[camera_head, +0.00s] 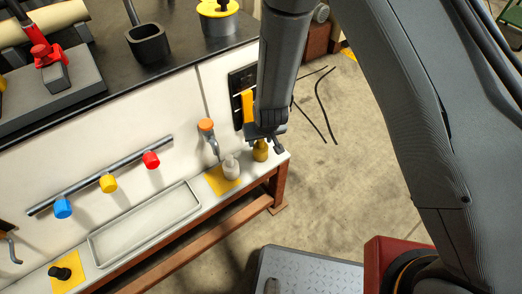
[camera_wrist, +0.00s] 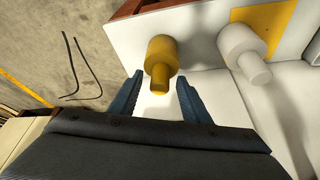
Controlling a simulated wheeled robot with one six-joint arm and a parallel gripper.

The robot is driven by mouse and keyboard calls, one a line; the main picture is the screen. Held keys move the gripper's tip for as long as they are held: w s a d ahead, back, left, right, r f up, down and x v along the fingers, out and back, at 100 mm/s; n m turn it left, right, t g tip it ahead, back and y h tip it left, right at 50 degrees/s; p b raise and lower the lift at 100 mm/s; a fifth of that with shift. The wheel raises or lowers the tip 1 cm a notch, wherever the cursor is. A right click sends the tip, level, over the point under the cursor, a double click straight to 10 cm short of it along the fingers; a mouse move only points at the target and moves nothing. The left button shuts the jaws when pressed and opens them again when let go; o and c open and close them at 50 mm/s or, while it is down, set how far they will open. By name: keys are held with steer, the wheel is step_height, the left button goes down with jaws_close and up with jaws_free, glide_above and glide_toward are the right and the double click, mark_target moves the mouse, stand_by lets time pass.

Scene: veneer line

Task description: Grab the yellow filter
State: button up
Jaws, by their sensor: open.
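The yellow filter (camera_wrist: 160,62) stands near the end of the white ledge, a wide cylinder with a narrower neck. In the wrist view its neck lies between the two open fingers of my gripper (camera_wrist: 157,95), with a gap visible on each side. In the head view the yellow filter (camera_head: 260,152) shows at the ledge's right end, partly hidden by my gripper (camera_head: 266,140), which is just above it.
An orange-capped tap (camera_head: 207,127) and a dark wall panel (camera_head: 238,80) are close by. A shallow tray (camera_head: 143,226) lies farther left. Open floor lies right of the ledge.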

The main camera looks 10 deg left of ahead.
jaws_close()
steer(key=shift+r, duration=0.1)
